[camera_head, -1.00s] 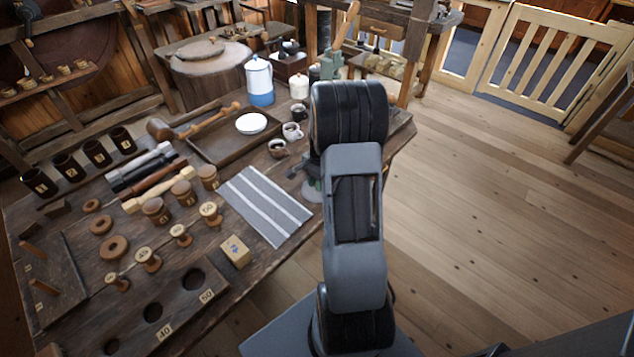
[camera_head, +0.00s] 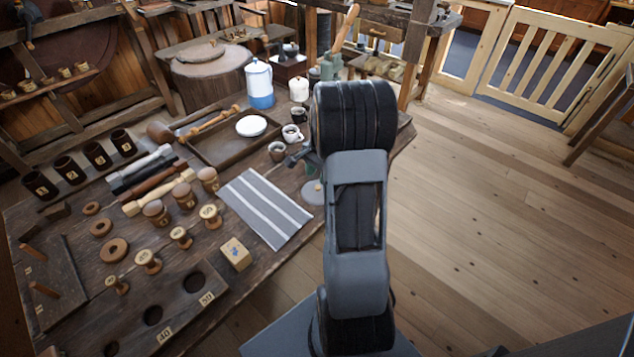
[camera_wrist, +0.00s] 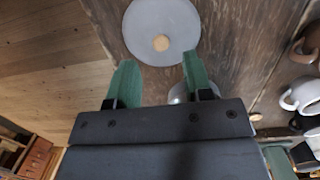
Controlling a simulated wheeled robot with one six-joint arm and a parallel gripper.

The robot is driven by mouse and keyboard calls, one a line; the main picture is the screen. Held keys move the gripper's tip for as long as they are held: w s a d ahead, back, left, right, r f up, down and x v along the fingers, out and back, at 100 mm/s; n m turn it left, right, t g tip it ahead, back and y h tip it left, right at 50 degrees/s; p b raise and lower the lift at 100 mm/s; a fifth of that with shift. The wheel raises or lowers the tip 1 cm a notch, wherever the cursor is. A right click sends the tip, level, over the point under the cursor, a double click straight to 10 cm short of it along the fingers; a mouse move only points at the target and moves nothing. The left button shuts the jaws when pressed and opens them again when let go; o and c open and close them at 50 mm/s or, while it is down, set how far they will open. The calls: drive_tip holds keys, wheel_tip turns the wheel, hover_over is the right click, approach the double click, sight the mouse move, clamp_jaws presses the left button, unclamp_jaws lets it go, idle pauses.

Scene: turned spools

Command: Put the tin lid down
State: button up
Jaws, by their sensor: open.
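The tin lid (camera_wrist: 162,32) is a grey disc with a round wooden knob. It lies flat on the wooden bench, near its edge, in the wrist view. In the head view the lid (camera_head: 312,193) shows beside the striped cloth, partly hidden by my arm. My gripper (camera_wrist: 158,78) is open, its two green fingers apart with no lid between them. The lid lies beyond the fingertips, apart from them. In the head view my gripper (camera_head: 300,154) is mostly hidden behind my arm.
A striped cloth (camera_head: 264,207) lies left of the lid. Mugs (camera_head: 292,133) stand behind, next to a tray (camera_head: 212,158) holding a white dish (camera_head: 251,125). Spools (camera_head: 147,262) and a small box (camera_head: 235,253) are further left. The floor right of the bench is clear.

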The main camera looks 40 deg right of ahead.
wheel_tip(320, 180, up, 6)
drive_tip(key=s+a+r+n+t+h, duration=0.1)
drive_tip(key=s+a+r+n, duration=0.2)
drive_tip(key=a+r+n, duration=0.5)
drive_tip(key=s+a+f+n+t, duration=0.2)
drive_tip(key=s+a+n, duration=0.5)
drive_tip(key=a, duration=0.6)
drive_tip(key=shift+s+a+n+t, duration=0.3)
drive_tip(key=shift+s+n, duration=0.1)
drive_tip(key=shift+s, duration=0.8)
drive_tip(key=shift+r, duration=0.1)
